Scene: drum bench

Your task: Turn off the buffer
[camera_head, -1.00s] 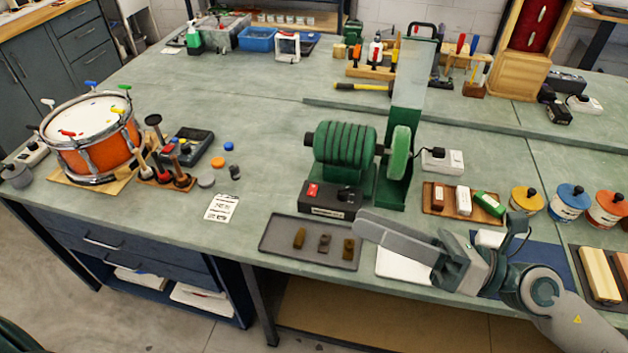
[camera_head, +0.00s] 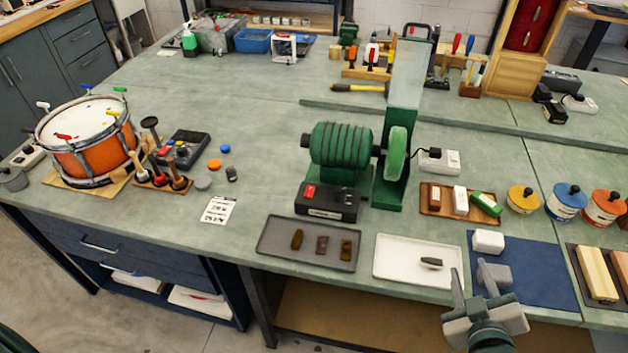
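The green buffer (camera_head: 343,145) stands mid-bench, with a buffing wheel (camera_head: 397,152) on its right side under a clear upright shield. Its black control box (camera_head: 328,202) sits in front, with a red switch (camera_head: 310,191) at its left end; I cannot tell the switch's position. My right gripper (camera_head: 470,272) is open and empty over the bench's front edge by the blue mat, well to the right of and in front of the control box. My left gripper is not in view.
A grey tray (camera_head: 268,247) with small brown and grey pieces lies before the box. A white tray (camera_head: 388,269) holds a small dark piece. A white block (camera_head: 488,241) sits on the blue mat (camera_head: 540,275). An orange drum (camera_head: 90,158) stands left.

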